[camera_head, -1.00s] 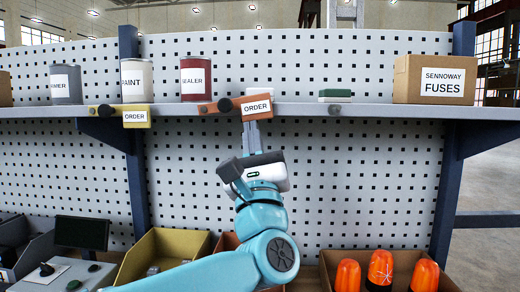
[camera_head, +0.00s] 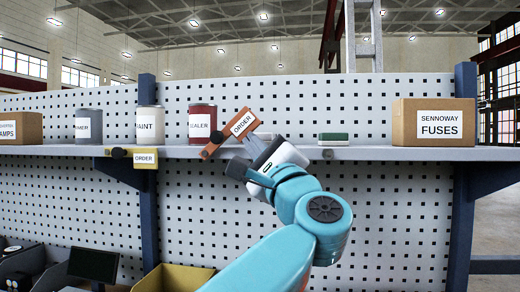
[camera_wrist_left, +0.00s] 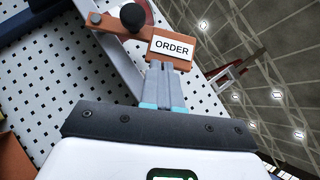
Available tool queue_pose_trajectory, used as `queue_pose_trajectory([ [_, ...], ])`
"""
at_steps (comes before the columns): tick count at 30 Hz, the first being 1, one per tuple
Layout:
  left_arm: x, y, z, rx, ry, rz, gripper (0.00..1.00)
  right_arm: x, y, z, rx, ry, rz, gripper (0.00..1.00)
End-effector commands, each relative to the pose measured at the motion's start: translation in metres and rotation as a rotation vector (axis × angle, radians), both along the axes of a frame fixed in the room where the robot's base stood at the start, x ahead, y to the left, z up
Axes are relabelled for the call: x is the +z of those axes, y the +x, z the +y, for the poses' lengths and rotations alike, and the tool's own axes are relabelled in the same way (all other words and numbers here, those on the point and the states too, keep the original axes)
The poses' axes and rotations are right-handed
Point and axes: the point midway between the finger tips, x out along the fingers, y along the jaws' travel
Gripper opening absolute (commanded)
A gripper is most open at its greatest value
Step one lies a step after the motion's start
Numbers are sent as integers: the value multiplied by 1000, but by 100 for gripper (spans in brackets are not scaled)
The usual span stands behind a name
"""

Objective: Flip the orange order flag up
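The orange order flag (camera_head: 230,133) is tilted, its ORDER end raised to the right above the shelf edge. Its dark pivot knob (camera_head: 217,137) sits at the lower left part. My left gripper (camera_head: 249,142) is just below the ORDER end, with its fingers pointing up and left. In the left wrist view the orange flag (camera_wrist_left: 172,62) lies across the tips of the left gripper (camera_wrist_left: 163,70). The two grey fingers are together, apparently touching the flag's lower edge, not around it. My right gripper is not in view.
The shelf (camera_head: 390,153) carries cans, including a red SEALER can (camera_head: 202,122) behind the flag, and a FUSES box (camera_head: 433,122). A yellow order flag (camera_head: 142,158) lies level at the left.

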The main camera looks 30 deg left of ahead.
Motion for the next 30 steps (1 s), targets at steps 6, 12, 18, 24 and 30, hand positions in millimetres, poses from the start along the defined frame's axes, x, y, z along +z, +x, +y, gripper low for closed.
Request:
queue_pose_trajectory([
  [6,30,-1,5,0,-202,-57,0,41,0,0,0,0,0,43],
  [12,40,-3,11,1,-351,-101,0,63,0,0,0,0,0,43],
  [18,44,-4,13,1,-431,-122,0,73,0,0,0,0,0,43],
  [24,47,-5,16,0,-484,-139,0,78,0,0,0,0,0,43],
  [30,47,-6,17,0,-489,-138,0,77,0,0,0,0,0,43],
])
